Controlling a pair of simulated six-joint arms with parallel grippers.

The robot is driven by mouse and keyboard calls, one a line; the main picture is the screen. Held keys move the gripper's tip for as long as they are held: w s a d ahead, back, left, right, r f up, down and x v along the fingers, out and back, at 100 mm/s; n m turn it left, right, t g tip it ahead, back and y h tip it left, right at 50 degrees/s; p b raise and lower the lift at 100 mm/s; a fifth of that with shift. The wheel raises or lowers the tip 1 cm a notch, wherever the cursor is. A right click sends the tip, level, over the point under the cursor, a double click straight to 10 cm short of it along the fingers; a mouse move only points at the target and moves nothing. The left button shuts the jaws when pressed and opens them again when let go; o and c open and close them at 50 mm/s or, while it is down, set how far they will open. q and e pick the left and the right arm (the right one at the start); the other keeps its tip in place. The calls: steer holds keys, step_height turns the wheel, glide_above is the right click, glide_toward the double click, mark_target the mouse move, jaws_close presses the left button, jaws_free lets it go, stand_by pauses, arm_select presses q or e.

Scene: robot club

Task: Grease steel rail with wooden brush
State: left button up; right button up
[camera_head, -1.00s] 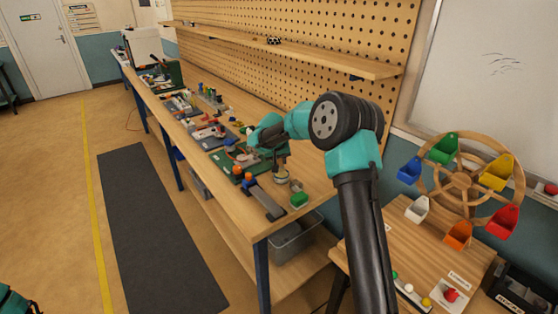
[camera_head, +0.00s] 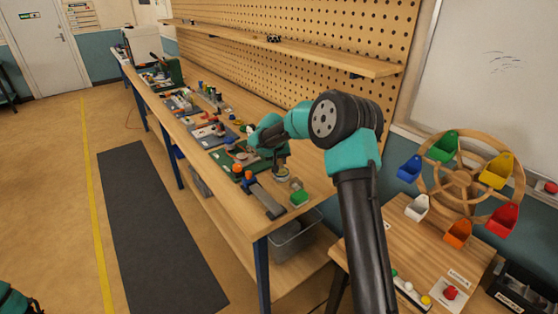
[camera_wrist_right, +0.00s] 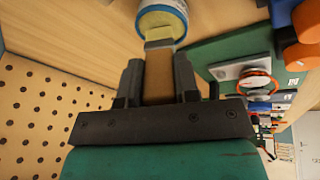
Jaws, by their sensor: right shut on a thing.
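My right gripper (camera_head: 279,160) is shut on the wooden brush (camera_wrist_right: 158,78), whose brown handle shows between the fingers (camera_wrist_right: 157,88) in the right wrist view. The brush's pale tip reaches the rim of a round tin (camera_wrist_right: 162,20) with yellow contents. I cannot tell whether the tip touches the contents. In the head view the tin (camera_head: 282,175) stands under the gripper, and the brush is mostly hidden. The grey steel rail (camera_head: 267,201) lies on the bench, nearer the front edge, left of and below the tin. My left gripper is not in view.
A small green block (camera_head: 299,199) and a small clear item (camera_head: 296,184) stand right of the tin. A green board (camera_head: 228,164) with parts lies to the left. The pegboard (camera_head: 300,50) rises behind the bench. A wooden wheel with coloured buckets (camera_head: 463,180) stands at right.

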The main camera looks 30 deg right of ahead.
stand_by(0.4)
steer(key=shift+r, duration=3.5)
steer(key=shift+a, duration=0.1)
steer(key=s+a+r+n, duration=0.2)
steer(key=s+a+r, duration=0.1)
steer(key=s+a, duration=0.5)
steer(key=s+a+r+n+t+y, duration=0.1)
steer(key=s+a+r, duration=0.3)
steer(key=a, duration=1)
steer(key=s+n, duration=0.1)
steer(key=s, duration=0.2)
steer(key=shift+s+a+r, duration=0.2)
steer(key=shift+s, duration=0.15)
steer(key=shift+w+d, duration=0.1)
